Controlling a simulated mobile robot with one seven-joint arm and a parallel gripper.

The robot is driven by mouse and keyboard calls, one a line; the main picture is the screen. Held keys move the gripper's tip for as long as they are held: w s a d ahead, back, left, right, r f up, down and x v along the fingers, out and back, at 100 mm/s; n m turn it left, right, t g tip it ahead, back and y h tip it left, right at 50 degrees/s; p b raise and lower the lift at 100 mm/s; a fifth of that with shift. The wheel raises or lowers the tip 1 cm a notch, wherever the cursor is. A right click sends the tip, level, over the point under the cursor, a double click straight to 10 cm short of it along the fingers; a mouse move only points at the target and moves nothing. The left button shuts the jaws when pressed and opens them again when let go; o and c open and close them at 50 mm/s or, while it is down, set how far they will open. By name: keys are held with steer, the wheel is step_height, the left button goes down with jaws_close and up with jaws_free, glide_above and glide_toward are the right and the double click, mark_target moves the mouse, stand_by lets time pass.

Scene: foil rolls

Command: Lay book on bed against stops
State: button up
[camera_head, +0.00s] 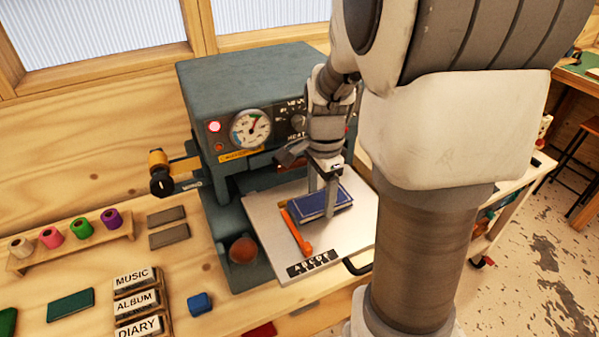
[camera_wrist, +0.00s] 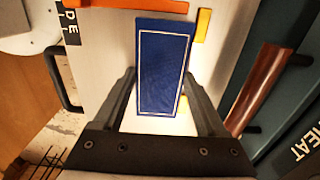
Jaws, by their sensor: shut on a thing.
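The blue book (camera_head: 318,206), with a pale border line on its cover, is over the light grey bed (camera_head: 345,242) of the press. In the wrist view the book (camera_wrist: 165,65) lies between the two fingers of my gripper (camera_wrist: 168,85), which is shut on it. The gripper (camera_head: 322,192) points down in the head view. A long orange bar stop (camera_head: 297,232) runs along the book's near left side. A small orange-yellow stop (camera_wrist: 203,25) is close beside another edge. I cannot tell whether the book touches the stops or rests fully on the bed.
The grey-green press (camera_head: 240,85) with its gauge stands behind the bed. A lettered strip (camera_head: 312,263) lies at the bed's front. Labelled blocks (camera_head: 137,300), a blue block (camera_head: 200,303) and a rack of coloured rolls (camera_head: 75,240) are to the left.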

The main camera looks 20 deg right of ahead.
mark_target(321, 200)
steer(key=shift+f, duration=0.25)
steer(key=shift+f, duration=0.15)
steer(key=o, duration=1.4)
steer(key=shift+c, duration=0.2)
steer(key=shift+r, duration=0.2)
step_height(321, 200, up, 11)
steer(key=s+a+r+n+t, duration=0.3)
steer(key=s+a+n, duration=0.7)
steer(key=n, duration=0.7)
steer(key=shift+s+a+n+t+p, duration=0.3)
steer(key=shift+s+t+p, duration=0.15)
steer(key=shift+s+t, duration=0.85)
